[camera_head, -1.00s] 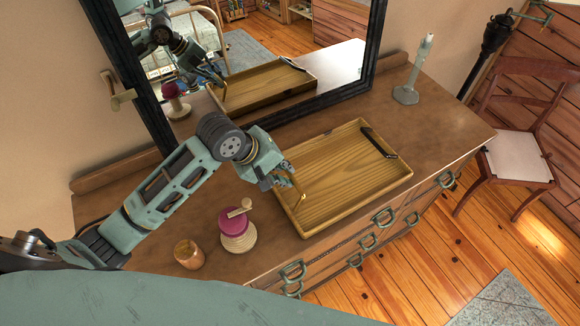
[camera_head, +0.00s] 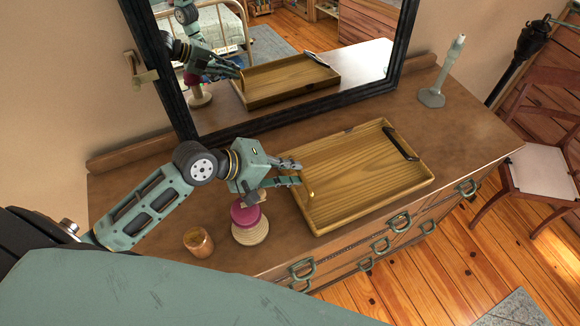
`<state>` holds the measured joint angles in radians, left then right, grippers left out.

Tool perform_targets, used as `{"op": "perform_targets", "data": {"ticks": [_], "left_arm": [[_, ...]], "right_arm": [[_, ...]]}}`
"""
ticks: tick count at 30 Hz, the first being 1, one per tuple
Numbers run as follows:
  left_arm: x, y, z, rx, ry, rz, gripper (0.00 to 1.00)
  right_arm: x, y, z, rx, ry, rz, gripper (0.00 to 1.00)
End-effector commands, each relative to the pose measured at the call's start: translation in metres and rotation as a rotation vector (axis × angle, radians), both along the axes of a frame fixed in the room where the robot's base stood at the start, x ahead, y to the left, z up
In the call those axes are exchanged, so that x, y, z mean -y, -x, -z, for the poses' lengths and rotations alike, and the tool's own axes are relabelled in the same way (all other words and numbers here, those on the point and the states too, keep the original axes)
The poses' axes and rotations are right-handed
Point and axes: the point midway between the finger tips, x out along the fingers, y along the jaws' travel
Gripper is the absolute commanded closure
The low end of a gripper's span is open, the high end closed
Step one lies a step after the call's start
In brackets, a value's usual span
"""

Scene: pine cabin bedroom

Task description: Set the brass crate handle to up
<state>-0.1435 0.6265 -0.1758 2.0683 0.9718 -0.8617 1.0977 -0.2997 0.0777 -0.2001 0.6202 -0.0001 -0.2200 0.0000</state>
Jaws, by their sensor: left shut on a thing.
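The crate (camera_head: 365,190) is a shallow wooden tray on the dresser top, with a dark handle (camera_head: 400,144) lying along its right end. The brass handle (camera_head: 312,194) is at the crate's left end. Only a small brass end of it shows clearly; the rest is hidden by my fingers, so I cannot tell its exact angle. My left gripper (camera_head: 291,172) reaches in from the left and is shut on the brass handle, one finger on either side. My right gripper is not in view.
A small wooden cup (camera_head: 198,243) is left of the mill. A mirror (camera_head: 300,50) rises behind the crate. A grey stand (camera_head: 432,95) is at the back right. The dresser top (camera_head: 470,130) is clear there.

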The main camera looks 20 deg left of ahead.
Motion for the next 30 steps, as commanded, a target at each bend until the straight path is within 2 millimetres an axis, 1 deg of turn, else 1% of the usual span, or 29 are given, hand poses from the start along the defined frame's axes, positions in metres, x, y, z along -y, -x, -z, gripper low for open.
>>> {"op": "perform_targets", "data": {"ticks": [5, 6, 12, 18, 21, 23, 26, 30], "left_arm": [[0.000, 0.000, 0.000, -0.001, -0.001, 0.001, 1.00], [0.000, 0.000, 0.000, -0.001, -0.001, 0.001, 0.90], [0.000, 0.000, 0.000, -0.001, 0.000, 0.001, 0.73], [0.000, 0.000, 0.000, -0.001, 0.000, 0.001, 0.73], [0.000, 0.001, 0.000, -0.001, -0.001, 0.000, 0.73], [-0.003, 0.002, -0.002, -0.001, -0.001, 0.000, 0.73], [-0.009, 0.009, -0.008, -0.003, -0.002, -0.001, 0.73], [-0.026, 0.026, -0.023, -0.004, -0.006, 0.000, 0.73]], "right_arm": [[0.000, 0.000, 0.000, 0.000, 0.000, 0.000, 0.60], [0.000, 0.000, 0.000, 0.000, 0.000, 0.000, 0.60], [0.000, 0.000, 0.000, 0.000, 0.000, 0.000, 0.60], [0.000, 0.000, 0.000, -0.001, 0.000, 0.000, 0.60], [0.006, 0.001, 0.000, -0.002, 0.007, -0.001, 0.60], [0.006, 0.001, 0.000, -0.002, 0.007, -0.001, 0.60], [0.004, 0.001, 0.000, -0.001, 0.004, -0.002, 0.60], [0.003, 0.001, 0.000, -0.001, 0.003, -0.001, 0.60]]}}
